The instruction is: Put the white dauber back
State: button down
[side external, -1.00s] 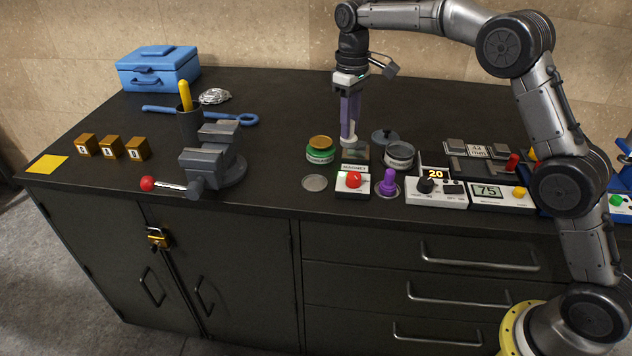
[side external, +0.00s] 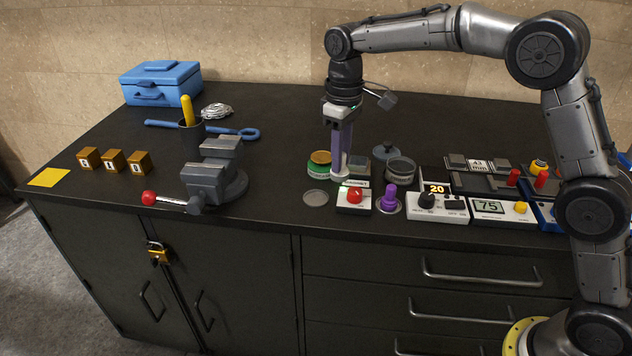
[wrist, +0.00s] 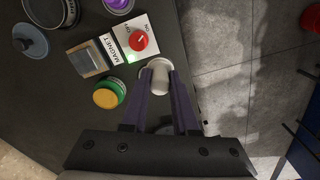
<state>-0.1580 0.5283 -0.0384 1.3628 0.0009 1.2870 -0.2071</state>
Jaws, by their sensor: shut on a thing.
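My gripper (side external: 341,160) is shut on the white dauber (wrist: 159,79), which points down between the purple fingers. In the side view the white dauber (side external: 338,174) hangs just behind the left end of the magnet box (side external: 353,203). An empty round grey metal disc (side external: 316,198) lies on the bench to the left of that box. In the wrist view the dauber's tip overlaps this disc (wrist: 148,70); I cannot tell the gap between them. A purple dauber (side external: 389,197) stands on a similar disc right of the magnet box.
An open dark tin (side external: 400,170) and a small dark block (side external: 357,165) are near. The vise (side external: 216,175) is left.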

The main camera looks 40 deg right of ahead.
jog(key=w+f, duration=0.4)
jog(key=w+a+f, duration=0.1)
jog(key=w+f, duration=0.2)
jog(key=shift+s+f, duration=0.1)
jog(key=shift+f, duration=1.3)
jog(key=shift+f, duration=0.15)
jog(key=c, duration=0.7)
grip_release()
notch_tip(320, 180, up, 12)
jog(key=shift+r, duration=0.15)
